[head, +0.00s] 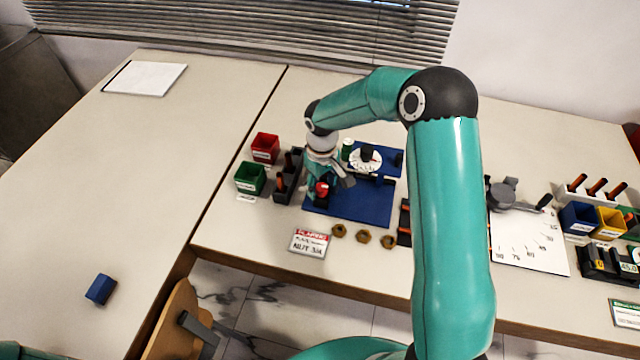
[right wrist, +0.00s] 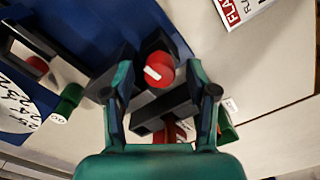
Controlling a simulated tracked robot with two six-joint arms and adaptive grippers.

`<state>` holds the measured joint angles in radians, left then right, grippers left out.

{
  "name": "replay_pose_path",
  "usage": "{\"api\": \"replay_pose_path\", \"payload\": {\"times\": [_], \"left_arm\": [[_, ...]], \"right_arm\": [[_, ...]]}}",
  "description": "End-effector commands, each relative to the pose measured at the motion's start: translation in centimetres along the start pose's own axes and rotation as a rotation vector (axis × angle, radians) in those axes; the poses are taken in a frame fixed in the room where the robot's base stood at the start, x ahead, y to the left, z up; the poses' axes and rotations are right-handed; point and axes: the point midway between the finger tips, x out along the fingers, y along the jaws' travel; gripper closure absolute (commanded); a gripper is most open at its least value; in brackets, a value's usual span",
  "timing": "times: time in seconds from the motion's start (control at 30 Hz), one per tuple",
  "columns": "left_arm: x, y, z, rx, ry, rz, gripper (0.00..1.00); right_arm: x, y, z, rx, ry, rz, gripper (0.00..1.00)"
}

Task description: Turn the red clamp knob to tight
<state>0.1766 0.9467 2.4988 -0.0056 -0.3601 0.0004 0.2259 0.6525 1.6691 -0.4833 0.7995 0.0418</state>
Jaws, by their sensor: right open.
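The red clamp knob (head: 322,188) sits at the front left of the blue rig board (head: 365,208). In the right wrist view the knob (right wrist: 159,70) is a round red cap with a white mark across its face. My right gripper (right wrist: 160,76) is open, with one finger on each side of the knob; I cannot tell whether either finger touches it. In the head view my right gripper (head: 332,178) reaches down over the knob and partly hides the clamp. My left gripper is not in view.
A white dial (head: 365,160) stands at the back of the board. Red (head: 265,148) and green (head: 250,178) bins and a dark tool holder (head: 287,187) are to the left. Several brass nuts (head: 363,237) and a sign (head: 309,242) lie in front. The left table is mostly clear.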

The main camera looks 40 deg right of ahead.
Motion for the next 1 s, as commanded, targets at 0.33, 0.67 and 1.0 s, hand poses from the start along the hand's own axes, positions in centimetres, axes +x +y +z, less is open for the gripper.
{"api": "replay_pose_path", "payload": {"times": [0.33, 0.67, 1.0], "left_arm": [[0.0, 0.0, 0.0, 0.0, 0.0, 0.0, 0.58], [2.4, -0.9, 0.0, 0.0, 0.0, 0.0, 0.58], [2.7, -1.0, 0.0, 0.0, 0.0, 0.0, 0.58]], "right_arm": [[-0.1, 0.0, 0.0, 0.0, 0.0, 0.0, 0.98], [0.4, 0.0, -0.1, 0.104, 0.004, 0.002, 1.0], [-0.1, 0.0, -0.1, 0.166, 0.001, 0.0, 1.0]]}}
